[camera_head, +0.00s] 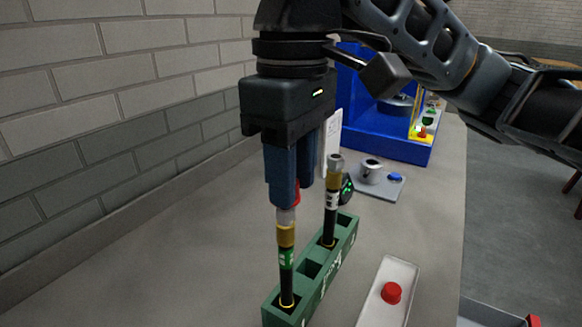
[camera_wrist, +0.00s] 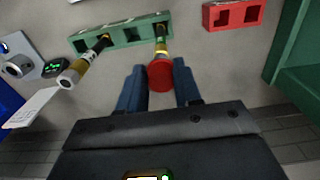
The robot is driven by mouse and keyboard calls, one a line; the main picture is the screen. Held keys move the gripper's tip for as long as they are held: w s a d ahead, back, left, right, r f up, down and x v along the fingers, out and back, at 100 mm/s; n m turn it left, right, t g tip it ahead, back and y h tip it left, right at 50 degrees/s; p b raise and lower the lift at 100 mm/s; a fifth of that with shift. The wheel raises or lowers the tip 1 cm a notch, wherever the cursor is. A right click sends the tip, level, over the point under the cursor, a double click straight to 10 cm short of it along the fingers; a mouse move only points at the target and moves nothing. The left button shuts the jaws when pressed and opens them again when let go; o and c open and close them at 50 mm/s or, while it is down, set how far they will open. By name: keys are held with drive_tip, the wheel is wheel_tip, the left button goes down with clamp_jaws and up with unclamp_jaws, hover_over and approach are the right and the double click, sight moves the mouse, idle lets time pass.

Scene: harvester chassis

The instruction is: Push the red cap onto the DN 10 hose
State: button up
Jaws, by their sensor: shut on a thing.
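My gripper (camera_head: 294,196) points down and is shut on a red cap (camera_wrist: 160,76), which shows between the blue fingers in the wrist view. In the head view the near finger hides most of this cap. Directly below the fingertips stands a black hose with a green label and a brass and silver fitting (camera_head: 286,236), upright in the near socket of the green rack (camera_head: 273,312). The cap is at the hose's top end; I cannot tell whether it is seated. A second hose with a white label (camera_head: 332,199) stands in the far socket, uncapped. The label sizes are not readable.
A white tray (camera_head: 372,314) with another red cap (camera_head: 391,292) lies right of the rack. A grey plate with a metal cup (camera_head: 371,171) and a blue bin (camera_head: 385,138) stand farther back. A red block (camera_wrist: 233,16) shows in the wrist view. A brick wall borders the left.

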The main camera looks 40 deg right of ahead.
drive_tip(key=shift+f, duration=0.15)
drive_tip(key=shift+f+b, duration=0.65)
drive_tip(key=shift+f, duration=0.7)
drive_tip(key=o, duration=1.1)
drive_tip(key=shift+c, duration=0.2)
drive_tip(key=shift+r, duration=0.15)
wheel_tip(320, 180, up, 8)
drive_tip(key=shift+f, duration=0.2)
